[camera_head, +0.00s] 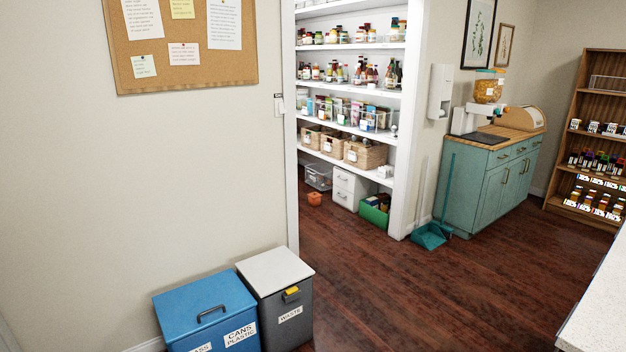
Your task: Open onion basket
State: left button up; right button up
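Several woven baskets with white labels stand side by side on a lower white pantry shelf in the head view. The right basket (365,153) is the largest in view, and another basket (333,143) sits just left of it. I cannot read the labels or tell which basket holds onions. The baskets are far from me, across the room. Neither of my grippers shows in the view.
A blue bin (205,310) and a grey waste bin (277,300) stand at the front left. A green crate (374,210), white drawers (350,188) and an orange pot (314,199) sit on the pantry floor. A teal dustpan (430,236) leans by the cabinet (485,185). The wooden floor (400,285) is clear.

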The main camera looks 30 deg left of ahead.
aim_at(312, 177)
jog(key=i+j+u, duration=0.35)
jog(key=i+u, duration=0.2)
jog(key=i, duration=0.2)
jog(key=i+j, duration=0.15)
jog(key=i, duration=0.45)
jog(key=i+j, duration=0.1)
jog(key=i, duration=0.45)
jog(key=i+l+z, duration=0.1)
jog(key=i+z, duration=0.35)
jog(key=i, duration=0.2)
jog(key=i+j+z, duration=0.15)
jog(key=i+z, duration=0.35)
jog(key=i, duration=0.15)
jog(key=i+u, duration=0.35)
jog(key=i, duration=0.25)
jog(key=i+l+u, duration=0.35)
jog(key=i, duration=0.25)
jog(key=i+j+u, duration=0.25)
jog(key=i+u, duration=0.2)
jog(key=i+j+u, duration=0.1)
jog(key=i+u, duration=0.35)
jog(key=i+l+u, duration=0.15)
jog(key=i+u, duration=0.3)
jog(key=i, duration=0.15)
jog(key=i+j+u, duration=0.2)
jog(key=i, duration=0.6)
jog(key=i+u, duration=0.25)
jog(key=i, duration=0.55)
jog(key=i+l+u, duration=0.2)
jog(key=i, duration=0.65)
